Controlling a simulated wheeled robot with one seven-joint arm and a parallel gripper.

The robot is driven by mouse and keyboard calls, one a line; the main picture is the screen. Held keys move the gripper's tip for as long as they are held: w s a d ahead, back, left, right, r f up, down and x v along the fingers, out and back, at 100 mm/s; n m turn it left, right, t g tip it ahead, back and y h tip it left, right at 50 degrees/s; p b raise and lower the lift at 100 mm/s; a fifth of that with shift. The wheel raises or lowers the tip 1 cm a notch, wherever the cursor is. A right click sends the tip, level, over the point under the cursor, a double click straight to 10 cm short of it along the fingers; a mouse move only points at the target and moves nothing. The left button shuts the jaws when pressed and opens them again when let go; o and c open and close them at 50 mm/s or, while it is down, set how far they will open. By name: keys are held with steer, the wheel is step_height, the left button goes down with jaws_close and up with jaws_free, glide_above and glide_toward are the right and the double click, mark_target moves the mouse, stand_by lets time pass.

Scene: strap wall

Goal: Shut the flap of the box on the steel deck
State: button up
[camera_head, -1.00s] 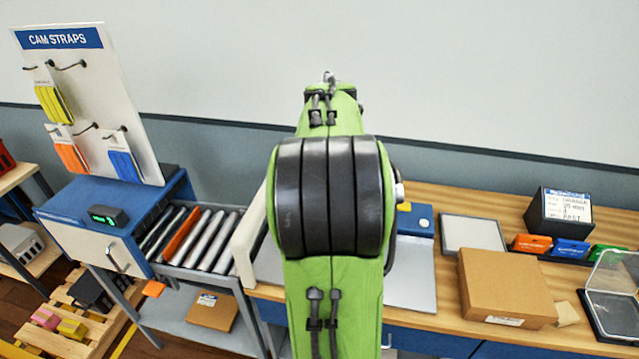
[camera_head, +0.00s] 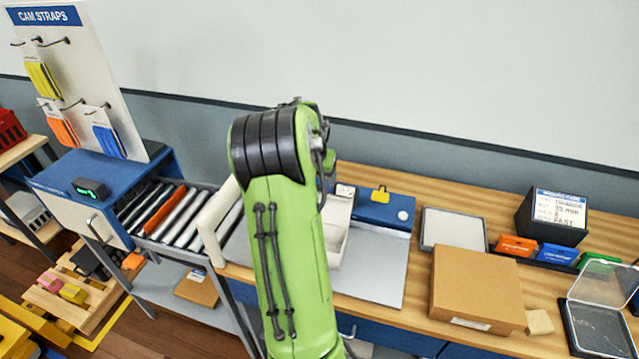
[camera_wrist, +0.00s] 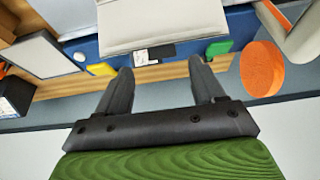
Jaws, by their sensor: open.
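In the head view a white box (camera_head: 336,240) stands on the grey steel deck (camera_head: 378,270), partly hidden behind my arm. Its pale inside shows from above, so it looks open. In the wrist view a pale panel of the box (camera_wrist: 165,22) fills the top middle, with a small label (camera_wrist: 155,54) by its edge. I cannot tell whether this panel is the flap or a wall. My gripper (camera_wrist: 161,66) is open and empty, its fingertips near that labelled edge; contact cannot be told. My arm hides the gripper in the head view.
A blue block with a yellow clip (camera_head: 385,210) stands right of the box. A grey-white tray (camera_head: 452,229) and a cardboard box (camera_head: 477,291) are further right. A roller conveyor (camera_head: 180,215) lies left. An orange disc (camera_wrist: 262,68) shows right of my gripper.

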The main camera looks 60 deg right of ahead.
mark_target(320, 188)
steer(key=x, duration=0.4)
steer(key=shift+w+f, duration=0.15)
steer(key=shift+f, duration=0.05)
jaws_close()
